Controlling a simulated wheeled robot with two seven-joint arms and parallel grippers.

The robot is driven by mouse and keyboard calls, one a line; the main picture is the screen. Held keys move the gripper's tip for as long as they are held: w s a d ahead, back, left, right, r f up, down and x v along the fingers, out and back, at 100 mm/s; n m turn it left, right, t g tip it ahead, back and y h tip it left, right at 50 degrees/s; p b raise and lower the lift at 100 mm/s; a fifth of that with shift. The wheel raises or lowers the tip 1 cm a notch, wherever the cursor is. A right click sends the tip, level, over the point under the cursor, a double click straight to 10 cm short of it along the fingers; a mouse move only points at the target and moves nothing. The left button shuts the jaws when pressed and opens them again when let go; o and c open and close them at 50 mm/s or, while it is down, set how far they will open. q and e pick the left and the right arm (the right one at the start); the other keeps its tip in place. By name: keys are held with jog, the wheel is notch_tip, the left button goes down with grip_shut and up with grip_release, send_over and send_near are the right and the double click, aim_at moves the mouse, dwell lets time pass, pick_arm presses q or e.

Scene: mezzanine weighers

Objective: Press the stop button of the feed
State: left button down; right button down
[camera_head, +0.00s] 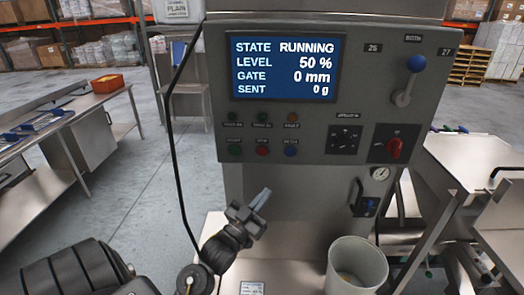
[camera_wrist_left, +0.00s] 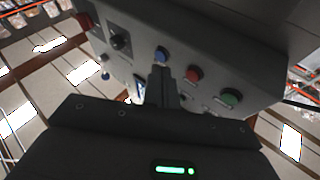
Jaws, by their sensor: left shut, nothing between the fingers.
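The grey control panel (camera_head: 335,95) stands ahead of me. Its lower row has a green button (camera_head: 234,150), a red button (camera_head: 262,150) and a blue button (camera_head: 291,151); I take the red one for the stop button, as its label is too small to read. In the left wrist view the red button (camera_wrist_left: 193,73) sits between the blue button (camera_wrist_left: 161,53) and the green button (camera_wrist_left: 229,97). My left gripper (camera_head: 264,195) is shut and empty, below the row and apart from it. Its fingertips (camera_wrist_left: 161,70) show near the blue button. My right gripper is out of view.
The panel's screen (camera_head: 284,66) reads RUNNING, level 50 %, gate 0 mm. A red rotary switch (camera_head: 394,148) and a blue-knobbed lever (camera_head: 410,80) are at its right. A pale bin (camera_head: 357,268) stands below; a black cable (camera_head: 171,130) hangs at the left.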

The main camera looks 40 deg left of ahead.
aim_at(262, 151)
pick_arm(q)
notch_tip(262, 151, up, 8)
jog(key=s+m+t, duration=0.1)
jog(key=s, duration=0.1)
jog(key=shift+s+f+t, duration=0.2)
jog(key=shift+s+t, duration=0.2)
jog(key=shift+w, duration=0.1)
jog(key=shift+w+a+b, duration=0.15)
jog(key=shift+w+a, duration=0.7)
jog(key=shift+w, duration=0.3)
jog(key=shift+w+a+b, duration=0.2)
jog(key=shift+w+a, duration=0.7)
jog(key=shift+w, duration=0.25)
jog(key=shift+w+a+b, duration=0.15)
jog(key=shift+w+a, duration=0.7)
jog(key=shift+w, duration=0.3)
jog(key=shift+w+a, duration=0.25)
jog(key=shift+w, duration=0.05)
